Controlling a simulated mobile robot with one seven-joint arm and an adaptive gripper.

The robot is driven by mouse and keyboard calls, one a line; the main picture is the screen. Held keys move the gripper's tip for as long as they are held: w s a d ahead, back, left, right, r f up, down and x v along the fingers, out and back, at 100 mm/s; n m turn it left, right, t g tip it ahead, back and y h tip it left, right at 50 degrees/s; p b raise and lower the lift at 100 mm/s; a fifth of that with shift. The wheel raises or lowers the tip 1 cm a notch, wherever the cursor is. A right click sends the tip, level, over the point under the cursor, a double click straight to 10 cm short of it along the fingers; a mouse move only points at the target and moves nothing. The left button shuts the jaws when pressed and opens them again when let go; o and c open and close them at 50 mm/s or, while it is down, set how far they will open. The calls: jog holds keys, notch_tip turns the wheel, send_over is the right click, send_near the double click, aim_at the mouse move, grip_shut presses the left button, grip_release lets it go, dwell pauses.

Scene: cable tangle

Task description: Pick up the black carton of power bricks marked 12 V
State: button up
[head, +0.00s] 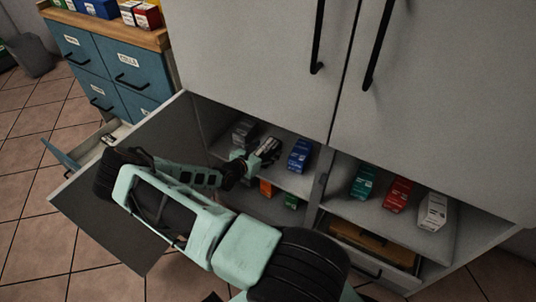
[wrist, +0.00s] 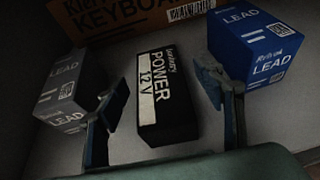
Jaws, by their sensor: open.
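The black carton (wrist: 168,108) with a white label reading "POWER 12 V" lies on the cabinet shelf, in the middle of the wrist view. My gripper (wrist: 160,88) is open, with one finger on each side of the carton. Gaps show between the fingers and the carton, so it is not gripped. In the head view my gripper (head: 256,158) reaches into the open left cabinet compartment, and it and my arm partly hide the carton there.
A grey LEAD carton (wrist: 70,88) stands close left, a blue LEAD carton (wrist: 250,48) close right. An orange KEYBOARD carton (wrist: 85,18) is behind. Orange (head: 265,188) and green (head: 291,201) cartons sit lower.

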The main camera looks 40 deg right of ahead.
jog(key=shift+c, duration=0.5)
jog(key=c, duration=1.3)
jog(key=shift+r, duration=0.1)
jog(key=shift+c, duration=0.8)
jog(key=shift+r, duration=0.1)
